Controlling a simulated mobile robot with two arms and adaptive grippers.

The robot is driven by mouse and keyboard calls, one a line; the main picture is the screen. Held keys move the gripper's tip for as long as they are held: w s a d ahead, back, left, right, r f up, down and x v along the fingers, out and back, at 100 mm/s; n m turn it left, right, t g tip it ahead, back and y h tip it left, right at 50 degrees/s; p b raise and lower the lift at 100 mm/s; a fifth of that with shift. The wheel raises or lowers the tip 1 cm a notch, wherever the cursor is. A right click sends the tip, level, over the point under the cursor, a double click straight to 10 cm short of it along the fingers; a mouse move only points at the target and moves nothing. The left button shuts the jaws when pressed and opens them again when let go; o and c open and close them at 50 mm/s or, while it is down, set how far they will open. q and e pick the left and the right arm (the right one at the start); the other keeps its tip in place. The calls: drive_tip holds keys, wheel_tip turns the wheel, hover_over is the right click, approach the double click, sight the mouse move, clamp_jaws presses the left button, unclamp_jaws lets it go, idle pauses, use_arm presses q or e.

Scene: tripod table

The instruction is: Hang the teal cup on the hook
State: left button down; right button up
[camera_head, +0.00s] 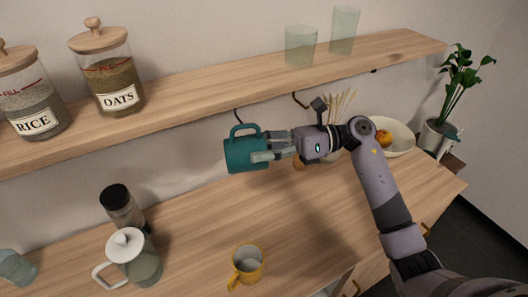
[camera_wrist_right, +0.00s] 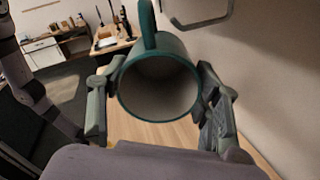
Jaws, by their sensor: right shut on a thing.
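The teal cup (camera_head: 240,154) is held in the air below the wall shelf, its handle (camera_head: 243,128) on top. My right gripper (camera_head: 268,146) is shut on the cup's body from the right. My left gripper is out of view.
The wooden shelf (camera_head: 205,92) carries a rice jar (camera_head: 30,95), an oats jar (camera_head: 108,80) and two glasses (camera_head: 300,46). On the counter are a yellow mug (camera_head: 247,262), a white-lidded jug (camera_head: 140,262), a dark-capped bottle (camera_head: 122,208) and a fruit bowl (camera_head: 400,140). The mid-counter is clear.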

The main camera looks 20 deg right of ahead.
drive_tip(key=shift+w+a+f+b, duration=0.25)
drive_tip(key=shift+w+b, duration=0.3)
drive_tip(key=shift+w, duration=0.35)
drive_tip(key=shift+w+a+f+b, duration=0.1)
drive_tip(key=shift+w+f+b, duration=0.15)
drive_tip(key=shift+w+b, duration=0.5)
drive_tip(key=shift+w+a+f+b, duration=0.2)
drive_tip(key=shift+w+f+b, duration=0.1)
drive_tip(key=shift+w, duration=0.8)
drive_tip(key=o, duration=1.6)
drive_tip(key=shift+c, duration=0.2)
